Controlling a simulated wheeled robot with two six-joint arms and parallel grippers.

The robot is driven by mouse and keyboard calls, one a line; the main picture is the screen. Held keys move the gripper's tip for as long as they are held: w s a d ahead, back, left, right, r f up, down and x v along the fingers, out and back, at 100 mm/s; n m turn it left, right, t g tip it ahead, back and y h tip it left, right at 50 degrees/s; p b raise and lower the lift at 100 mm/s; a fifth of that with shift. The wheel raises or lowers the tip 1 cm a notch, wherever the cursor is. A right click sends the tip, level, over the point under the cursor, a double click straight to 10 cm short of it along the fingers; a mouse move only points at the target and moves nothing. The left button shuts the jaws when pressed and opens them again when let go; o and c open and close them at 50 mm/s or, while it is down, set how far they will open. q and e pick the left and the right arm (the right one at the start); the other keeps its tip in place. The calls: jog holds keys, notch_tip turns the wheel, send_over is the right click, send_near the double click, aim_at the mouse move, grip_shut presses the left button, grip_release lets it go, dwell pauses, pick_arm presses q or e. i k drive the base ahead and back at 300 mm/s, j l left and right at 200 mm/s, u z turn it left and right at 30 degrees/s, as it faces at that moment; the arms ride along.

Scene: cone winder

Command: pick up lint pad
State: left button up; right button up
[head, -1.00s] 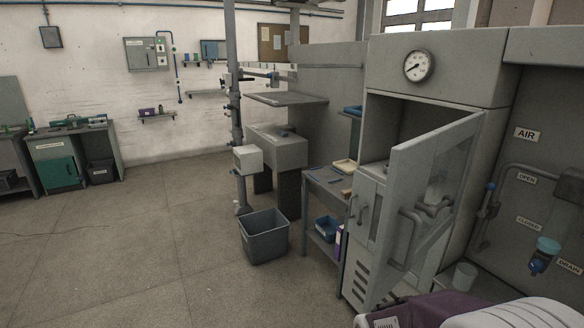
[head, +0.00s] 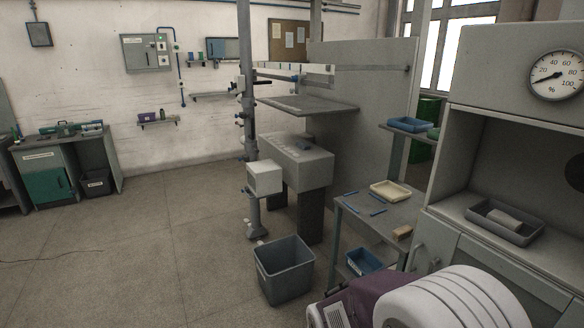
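I cannot say for sure which thing is the lint pad. A small tan block (head: 402,232) lies at the near right corner of the small side table (head: 368,226) and is one candidate. A shallow cream tray (head: 390,191) lies farther back on the same table; no pad can be made out in it. A pale rounded piece (head: 504,221) lies in a grey tray (head: 477,211) inside the open cabinet. Neither of my grippers shows in the head view, so I cannot see what they hold.
A grey open bin (head: 284,270) stands on the floor left of the side table. A blue bin (head: 364,262) sits on the table's lower shelf. A white ribbed and purple shape (head: 455,300) blocks the bottom right.

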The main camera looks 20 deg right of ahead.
aim_at(499, 217)
jog(key=i+z, duration=0.25)
jog(key=z, duration=0.2)
jog(key=i+z, duration=0.3)
jog(key=z, duration=0.15)
jog(key=i+j+z, duration=0.1)
jog(key=i+z, duration=0.15)
jog(key=z, duration=0.25)
jog(key=i+j+z, duration=0.2)
jog(key=z, duration=0.25)
